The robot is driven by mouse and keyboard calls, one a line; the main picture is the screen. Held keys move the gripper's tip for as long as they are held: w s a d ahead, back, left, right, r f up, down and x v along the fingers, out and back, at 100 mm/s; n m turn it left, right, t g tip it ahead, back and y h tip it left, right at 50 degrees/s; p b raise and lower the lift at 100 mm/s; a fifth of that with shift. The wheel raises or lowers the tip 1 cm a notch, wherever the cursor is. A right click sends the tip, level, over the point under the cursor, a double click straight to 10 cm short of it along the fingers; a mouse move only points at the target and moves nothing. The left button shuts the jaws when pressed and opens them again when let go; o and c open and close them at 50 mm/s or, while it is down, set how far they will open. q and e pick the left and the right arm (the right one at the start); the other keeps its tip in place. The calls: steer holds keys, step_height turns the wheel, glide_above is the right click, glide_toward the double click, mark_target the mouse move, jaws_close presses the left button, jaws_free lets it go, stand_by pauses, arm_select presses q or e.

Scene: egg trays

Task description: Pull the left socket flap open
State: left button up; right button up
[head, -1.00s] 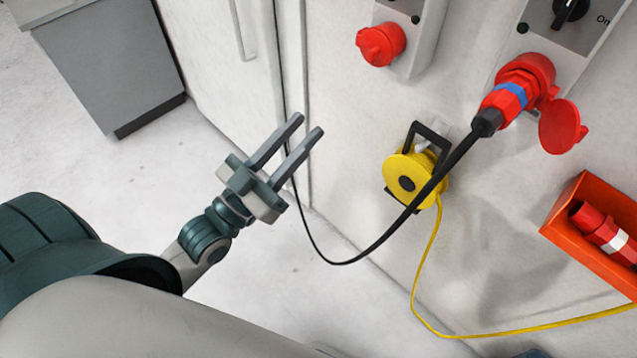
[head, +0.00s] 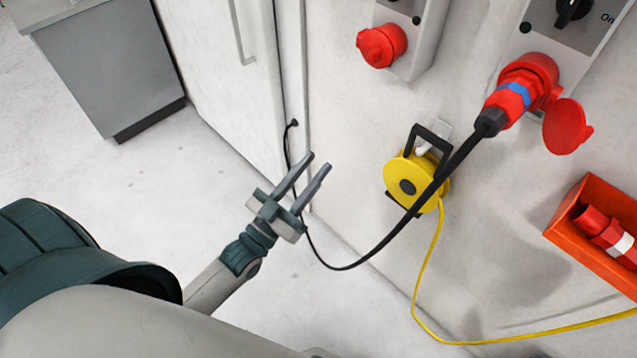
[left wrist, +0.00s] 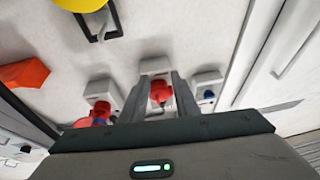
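The left socket, with a round red flap (head: 381,46), is on a grey wall box at the top of the head view. Its flap looks shut. My left gripper (head: 318,163) is open and empty, below and left of that socket and well apart from it. In the left wrist view the red socket (left wrist: 160,91) shows between the open fingers (left wrist: 159,78), beyond them. A second socket (head: 527,75), to the right, holds a red and blue plug (head: 507,101) with a black cable; its red flap (head: 566,126) hangs open. My right gripper is not in view.
A yellow cable reel (head: 398,177) hangs on the wall below the sockets. The black cable (head: 375,250) loops down behind my left gripper. An orange box (head: 575,225) with a red connector is at right. A blue socket (left wrist: 208,95) shows in the left wrist view.

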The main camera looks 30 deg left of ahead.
arm_select(q)
steer(key=shift+w+d+f, duration=0.15)
steer(key=shift+d+f, duration=0.05)
steer(key=shift+f, duration=0.7)
steer(key=shift+w+d+f, duration=0.2)
steer(key=shift+f, duration=0.65)
steer(key=shift+w+d+f, duration=0.15)
steer(key=shift+d+f, duration=0.05)
steer(key=shift+f, duration=0.7)
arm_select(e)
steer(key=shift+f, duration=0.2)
